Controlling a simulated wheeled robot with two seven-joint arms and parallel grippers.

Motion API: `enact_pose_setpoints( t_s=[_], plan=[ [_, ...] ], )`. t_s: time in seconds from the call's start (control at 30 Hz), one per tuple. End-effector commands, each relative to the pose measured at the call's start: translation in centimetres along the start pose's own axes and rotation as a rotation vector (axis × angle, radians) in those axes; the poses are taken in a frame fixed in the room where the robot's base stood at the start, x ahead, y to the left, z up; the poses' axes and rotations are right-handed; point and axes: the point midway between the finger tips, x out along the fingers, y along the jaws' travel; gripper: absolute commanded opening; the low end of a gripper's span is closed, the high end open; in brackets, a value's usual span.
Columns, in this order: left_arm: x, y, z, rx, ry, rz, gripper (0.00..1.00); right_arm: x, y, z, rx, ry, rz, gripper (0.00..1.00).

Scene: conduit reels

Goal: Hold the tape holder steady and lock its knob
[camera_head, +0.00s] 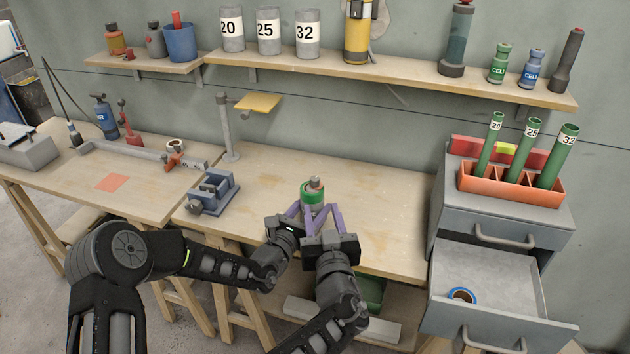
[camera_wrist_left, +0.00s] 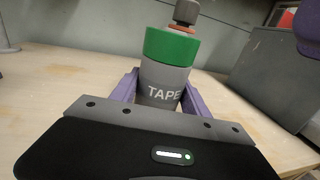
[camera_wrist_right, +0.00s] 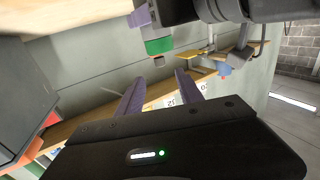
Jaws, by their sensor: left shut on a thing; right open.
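The tape holder (camera_head: 309,197) is a grey upright cylinder with a green tape band, standing over the wooden bench. The left wrist view shows its TAPE label (camera_wrist_left: 166,94), green band (camera_wrist_left: 171,46) and the grey knob (camera_wrist_left: 186,12) on top, above an orange ring. My left gripper (camera_wrist_left: 163,88) is shut on the grey body below the band. My right gripper (camera_head: 322,212) is open and empty, close in front of the holder. In the right wrist view its fingers (camera_wrist_right: 161,78) point toward the knob (camera_wrist_right: 160,61), apart from it. Whether the holder touches the bench is unclear.
A blue-grey vise (camera_head: 213,190) stands to the left on the bench. A grey drawer cabinet (camera_head: 490,215) stands at the right, its lower drawer open with a blue tape roll (camera_head: 462,296) inside. The bench right of the holder is clear.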

Motion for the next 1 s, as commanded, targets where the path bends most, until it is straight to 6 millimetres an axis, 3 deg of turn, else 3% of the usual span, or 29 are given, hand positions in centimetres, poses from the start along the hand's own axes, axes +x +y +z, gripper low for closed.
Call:
enact_pose_setpoints(
  t_s=[0.27,0.7,1.0],
  plan=[
    [0.0,0.0,0.0,0.0,0.0,0.001,0.03,2.4,0.1,0.0,-0.003,0.001,0.001,0.43],
    [0.0,0.0,0.0,0.0,-0.001,0.0,0.03,10.4,0.1,0.0,-0.004,0.0,0.001,0.43],
    [0.0,0.0,0.0,0.0,0.0,0.0,0.03,12.0,0.0,0.0,-0.002,0.0,0.0,0.43]
  ],
)
